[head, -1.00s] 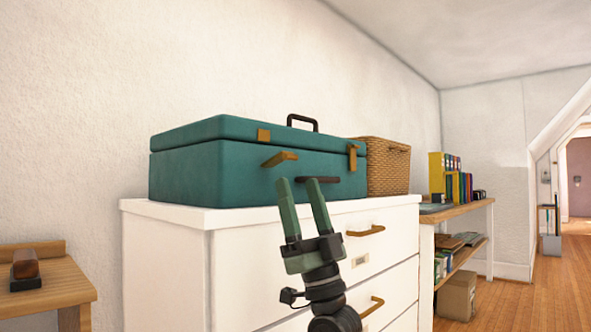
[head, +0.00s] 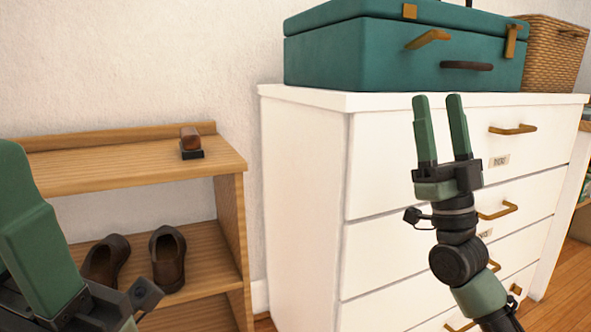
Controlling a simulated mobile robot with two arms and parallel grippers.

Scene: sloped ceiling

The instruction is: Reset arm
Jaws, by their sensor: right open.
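My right gripper (head: 440,125) is open and empty, with its two green fingers pointing up. It shows in front of the upper drawers of the white dresser (head: 302,190), below the teal suitcase (head: 370,55). No object is between its fingers. Part of my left gripper (head: 35,235) shows large at the left edge. One green finger is plain, and the rest is cut off by the frame, so its opening cannot be told.
A wooden shelf unit (head: 120,170) stands left of the dresser. A small brown and black object (head: 191,145) lies on its top, and brown shoes (head: 168,258) are on its lower shelf. A wicker basket (head: 553,55) sits beside the suitcase.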

